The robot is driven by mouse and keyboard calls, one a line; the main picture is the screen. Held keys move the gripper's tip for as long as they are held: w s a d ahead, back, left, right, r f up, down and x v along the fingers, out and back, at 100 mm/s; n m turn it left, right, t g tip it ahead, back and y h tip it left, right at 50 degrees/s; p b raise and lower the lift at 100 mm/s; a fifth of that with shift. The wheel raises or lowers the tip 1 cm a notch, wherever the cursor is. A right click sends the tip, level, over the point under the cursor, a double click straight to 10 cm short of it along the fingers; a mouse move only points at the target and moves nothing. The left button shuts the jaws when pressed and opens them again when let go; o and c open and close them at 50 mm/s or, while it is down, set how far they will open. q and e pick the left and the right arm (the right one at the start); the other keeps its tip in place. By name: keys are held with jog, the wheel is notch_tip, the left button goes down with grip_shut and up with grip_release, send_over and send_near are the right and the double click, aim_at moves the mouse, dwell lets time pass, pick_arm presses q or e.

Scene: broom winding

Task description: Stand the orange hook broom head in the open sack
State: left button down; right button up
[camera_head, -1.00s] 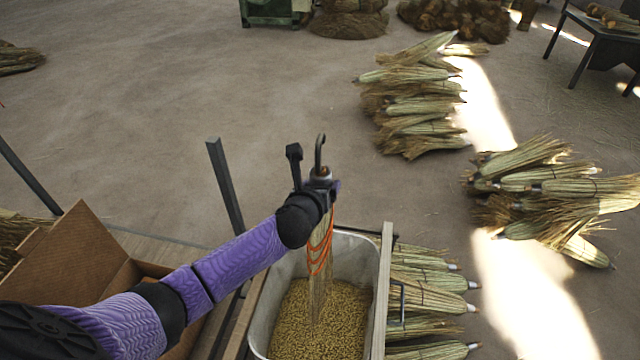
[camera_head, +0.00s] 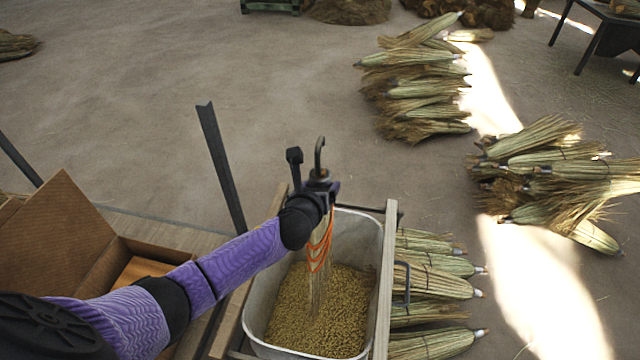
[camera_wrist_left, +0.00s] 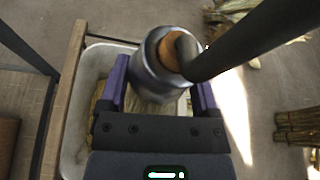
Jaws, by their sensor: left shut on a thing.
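The orange hook broom head (camera_head: 319,248) hangs upright, with orange bands around pale bristles and a metal hook on top. My left gripper (camera_head: 322,187) is shut on its metal collar, just below the hook. The bristles hang over a grey metal tub (camera_head: 370,240) holding yellow-brown grain; I cannot tell if their tips touch the grain. In the left wrist view the collar (camera_wrist_left: 160,72) sits between the fingers, and the dark hook rises toward the camera. I cannot make out an open sack. My right gripper is not in view.
Wooden rails (camera_head: 386,290) flank the tub. An open cardboard box (camera_head: 55,235) stands at the left, near a dark upright post (camera_head: 219,165). Several broom bundles (camera_head: 430,280) lie right of the tub, with more piles (camera_head: 415,95) beyond. The floor behind the tub is clear.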

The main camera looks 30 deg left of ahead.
pick_arm(q)
notch_tip(320, 180, down, 24)
jog(key=b, duration=2)
jog(key=shift+f, duration=0.15)
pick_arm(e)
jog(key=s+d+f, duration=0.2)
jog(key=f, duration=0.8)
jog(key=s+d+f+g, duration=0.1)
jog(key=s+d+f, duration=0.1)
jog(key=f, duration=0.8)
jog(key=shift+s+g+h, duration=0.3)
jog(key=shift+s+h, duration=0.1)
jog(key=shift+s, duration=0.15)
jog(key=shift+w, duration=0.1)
